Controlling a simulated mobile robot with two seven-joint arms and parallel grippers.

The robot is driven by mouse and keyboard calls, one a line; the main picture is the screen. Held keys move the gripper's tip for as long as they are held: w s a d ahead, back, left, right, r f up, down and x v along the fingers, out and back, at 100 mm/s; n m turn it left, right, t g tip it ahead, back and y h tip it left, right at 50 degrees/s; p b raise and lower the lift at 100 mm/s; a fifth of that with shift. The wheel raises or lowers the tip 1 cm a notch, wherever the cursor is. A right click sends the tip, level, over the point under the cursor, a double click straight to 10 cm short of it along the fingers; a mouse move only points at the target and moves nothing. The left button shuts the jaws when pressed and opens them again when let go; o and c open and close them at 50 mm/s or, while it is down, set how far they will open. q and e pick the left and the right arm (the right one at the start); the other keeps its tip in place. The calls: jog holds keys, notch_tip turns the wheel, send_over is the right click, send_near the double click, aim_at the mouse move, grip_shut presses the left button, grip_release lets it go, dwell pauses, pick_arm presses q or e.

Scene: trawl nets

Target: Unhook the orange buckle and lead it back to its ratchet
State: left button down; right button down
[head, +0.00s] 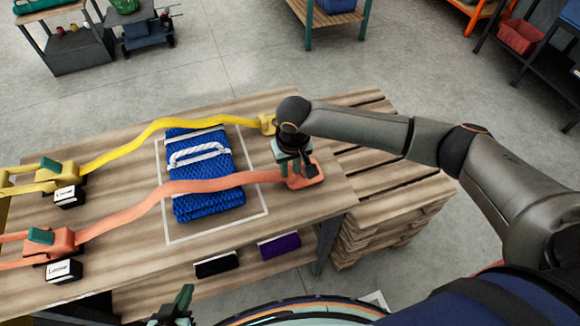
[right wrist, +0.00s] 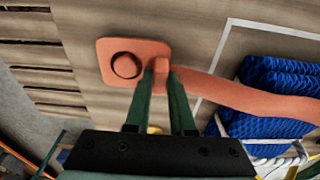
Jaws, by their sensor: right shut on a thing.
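The orange buckle (head: 318,178) is a flat plate at the right end of the orange strap, near the table's right edge. It also shows in the right wrist view (right wrist: 105,52), with a dark-rimmed circle in it; I cannot tell whether a hook fills this. My right gripper (right wrist: 162,70) is shut on the buckle's neck, where the strap joins. The orange strap (head: 135,213) runs left across the blue net (head: 208,205) to the orange ratchet (head: 62,241) with a teal handle. My left gripper (head: 180,305) is at the bottom edge, away from the table items; its opening is unclear.
A yellow strap (head: 150,128) runs behind, from a yellow ratchet (head: 62,176) to a yellow buckle (head: 267,124). A white outline (head: 250,237) surrounds the net. Black labelled blocks (head: 64,270) stand by the ratchets. Slatted pallets (head: 385,225) stand right of the table.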

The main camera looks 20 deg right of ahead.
jog(key=shift+r+p, duration=1.2)
jog(key=shift+p, duration=0.05)
jog(key=shift+r+p, duration=0.45)
jog(key=shift+r, duration=0.65)
